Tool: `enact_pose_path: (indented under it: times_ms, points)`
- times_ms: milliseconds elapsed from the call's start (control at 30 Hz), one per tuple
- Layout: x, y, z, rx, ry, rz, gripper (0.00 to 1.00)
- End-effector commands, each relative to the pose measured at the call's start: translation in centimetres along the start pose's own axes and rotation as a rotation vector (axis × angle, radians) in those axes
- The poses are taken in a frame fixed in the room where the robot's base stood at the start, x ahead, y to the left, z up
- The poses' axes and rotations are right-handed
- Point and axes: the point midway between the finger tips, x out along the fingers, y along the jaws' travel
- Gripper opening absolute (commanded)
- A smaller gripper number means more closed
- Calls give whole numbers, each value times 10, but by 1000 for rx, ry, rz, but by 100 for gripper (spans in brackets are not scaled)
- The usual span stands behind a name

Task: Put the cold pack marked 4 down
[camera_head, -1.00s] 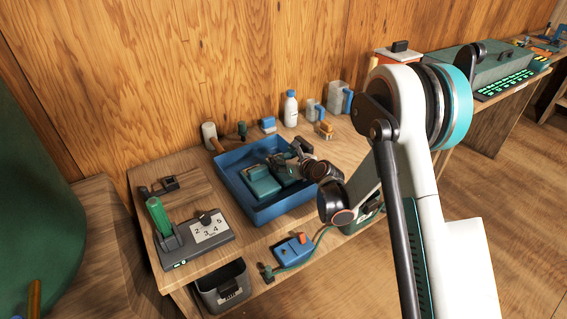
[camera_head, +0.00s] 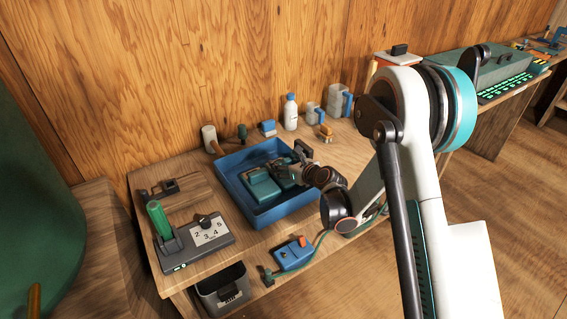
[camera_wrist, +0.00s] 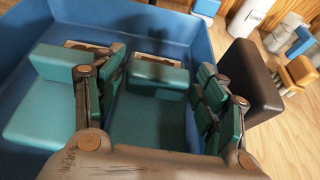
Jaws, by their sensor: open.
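Two teal cold packs lie side by side in a blue tray (camera_head: 262,218) on the workbench. The left pack (camera_wrist: 40,115) and the right pack (camera_wrist: 145,115) show in the wrist view, each with a raised teal block at its far end. No number is readable on either, so I cannot tell which is marked 4. My gripper (camera_wrist: 160,85) is open, its fingers on either side of the right pack, with visible space between them and its block. In the head view my gripper (camera_head: 300,160) is over the tray's right part and partly hides that pack.
A dark block (camera_wrist: 252,85) stands close to my right finger. Behind the tray are a white bottle (camera_head: 290,113), grey-and-blue mugs and a mallet (camera_head: 211,138). A numbered selector box (camera_head: 205,237) with a green handle is left. A blue box (camera_head: 293,252) with a hose is in front.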

Motion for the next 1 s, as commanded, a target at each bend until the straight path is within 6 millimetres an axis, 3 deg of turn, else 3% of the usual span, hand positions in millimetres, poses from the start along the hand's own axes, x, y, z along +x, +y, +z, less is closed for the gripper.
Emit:
enact_pose_path:
  times_ms: [200, 400, 600, 800, 900, 1000]
  points:
    - [-48, 0, 3, 1, 0, -1, 66]
    - [-84, 0, 2, 1, 0, -2, 66]
    - [-102, 0, 1, 0, 1, 0, 66]
    - [-106, 0, 2, 2, -1, 0, 66]
    - [-110, -2, 15, 40, -28, -9, 66]
    - [-122, -9, 50, 145, -99, -32, 66]
